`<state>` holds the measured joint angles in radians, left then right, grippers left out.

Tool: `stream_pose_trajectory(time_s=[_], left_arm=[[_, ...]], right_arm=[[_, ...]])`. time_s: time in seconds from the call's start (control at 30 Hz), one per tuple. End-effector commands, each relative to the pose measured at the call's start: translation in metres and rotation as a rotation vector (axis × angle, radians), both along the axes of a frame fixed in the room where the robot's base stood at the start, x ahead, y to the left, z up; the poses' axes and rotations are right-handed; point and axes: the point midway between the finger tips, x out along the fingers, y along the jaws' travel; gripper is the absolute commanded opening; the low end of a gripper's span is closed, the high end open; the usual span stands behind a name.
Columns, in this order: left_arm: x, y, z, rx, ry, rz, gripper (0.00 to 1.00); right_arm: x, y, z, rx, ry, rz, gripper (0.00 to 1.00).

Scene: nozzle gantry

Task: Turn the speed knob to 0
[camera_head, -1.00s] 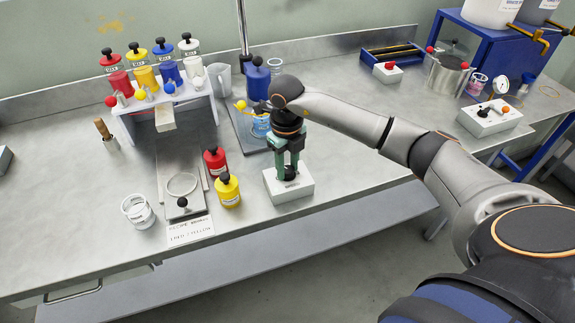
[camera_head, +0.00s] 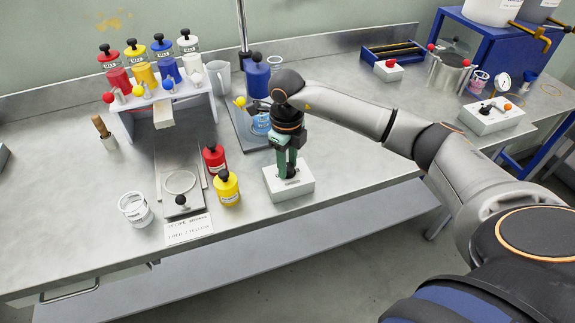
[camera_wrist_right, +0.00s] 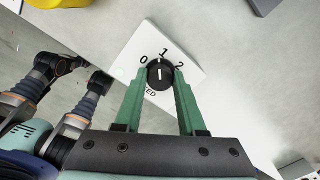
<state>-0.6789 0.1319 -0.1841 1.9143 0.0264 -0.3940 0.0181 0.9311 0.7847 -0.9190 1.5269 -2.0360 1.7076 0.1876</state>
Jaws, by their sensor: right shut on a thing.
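The speed knob (camera_wrist_right: 160,75) is round and black with a white pointer mark, on a white box (camera_head: 304,184) at the bench's front. In the right wrist view the digits 0, 1 and 2 stand around it, and the pointer looks directed roughly toward 1. My right gripper (camera_wrist_right: 160,80) points down from above, its green fingers shut on the knob from both sides. In the head view the gripper (camera_head: 289,172) partly hides the knob. My left gripper does not show in the head view.
A yellow bottle (camera_head: 227,188) and a red bottle (camera_head: 214,158) stand just left of the box. A printed card (camera_head: 188,229) and a glass beaker (camera_head: 135,209) lie further left. The bench is clear to the right of the box.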

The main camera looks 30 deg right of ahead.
Motion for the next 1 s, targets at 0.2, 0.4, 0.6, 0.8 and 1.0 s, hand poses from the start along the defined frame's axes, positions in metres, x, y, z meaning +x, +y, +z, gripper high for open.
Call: stream_pose_trajectory(time_s=[0.2, 0.4, 0.6, 0.8, 1.0], left_arm=[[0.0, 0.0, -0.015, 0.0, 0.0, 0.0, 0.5], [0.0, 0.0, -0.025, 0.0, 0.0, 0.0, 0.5], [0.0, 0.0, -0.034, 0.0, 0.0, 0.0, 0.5], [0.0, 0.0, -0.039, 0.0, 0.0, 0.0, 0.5], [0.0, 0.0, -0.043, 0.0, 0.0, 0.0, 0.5]], right_arm=[[0.001, -0.001, -0.002, -0.002, -0.003, 0.205, 0.0], [0.001, -0.001, -0.002, -0.002, -0.003, 0.393, 0.0], [0.0, -0.001, -0.001, -0.002, -0.003, 0.562, 0.0], [0.0, -0.001, 0.0, -0.001, -0.003, 0.691, 0.0], [0.0, -0.001, 0.0, -0.001, -0.003, 0.773, 0.0]])
